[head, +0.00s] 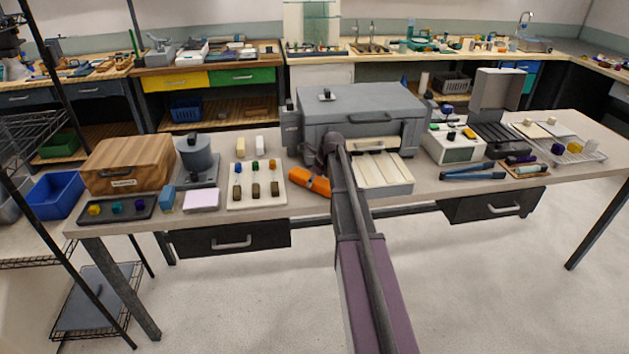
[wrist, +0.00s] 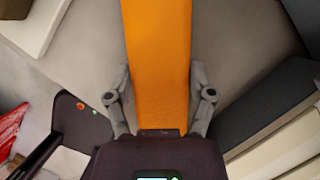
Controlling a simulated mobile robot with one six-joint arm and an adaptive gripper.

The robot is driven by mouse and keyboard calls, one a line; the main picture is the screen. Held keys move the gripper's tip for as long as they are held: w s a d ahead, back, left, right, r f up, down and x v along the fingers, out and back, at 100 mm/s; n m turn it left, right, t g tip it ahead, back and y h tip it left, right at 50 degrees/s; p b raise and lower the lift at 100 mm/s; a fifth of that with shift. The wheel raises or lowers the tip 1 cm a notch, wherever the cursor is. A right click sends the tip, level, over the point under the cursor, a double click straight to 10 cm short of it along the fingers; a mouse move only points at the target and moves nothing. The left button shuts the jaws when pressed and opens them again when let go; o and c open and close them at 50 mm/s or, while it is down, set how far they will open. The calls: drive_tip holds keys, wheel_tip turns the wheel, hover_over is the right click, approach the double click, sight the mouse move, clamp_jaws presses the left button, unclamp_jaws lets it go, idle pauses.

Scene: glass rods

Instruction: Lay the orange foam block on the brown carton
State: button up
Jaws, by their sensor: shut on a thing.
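The orange foam block (head: 312,183) is near the front edge of the table, just right of the white board with knobs. In the wrist view the block (wrist: 160,55) runs up from between the fingers of my gripper (wrist: 161,85), which is shut on it. In the head view my gripper (head: 327,168) is mostly hidden by my arm. I cannot tell whether the block touches the table. The brown carton (head: 127,165), a wood-grained box with a small label, stands at the table's left end. Its top is bare.
Between block and carton are the white knob board (head: 243,203), a grey pot-like device (head: 197,155), a pink-white pad (head: 201,200) and a blue block (head: 168,199). A dark tray (head: 130,214) with coloured knobs lies before the carton. A large grey machine (head: 360,115) stands behind my gripper.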

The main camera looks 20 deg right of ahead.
sight(320, 181)
drive_tip(key=o, duration=1.2)
drive_tip(key=shift+r, duration=0.1)
drive_tip(key=p+v, duration=0.5)
drive_tip(key=p, duration=0.1)
drive_tip(key=shift+s+r, duration=0.15)
drive_tip(key=shift+r, duration=0.25)
drive_tip(key=p+v, duration=0.5)
drive_tip(key=v, duration=0.1)
drive_tip(key=shift+s, duration=0.15)
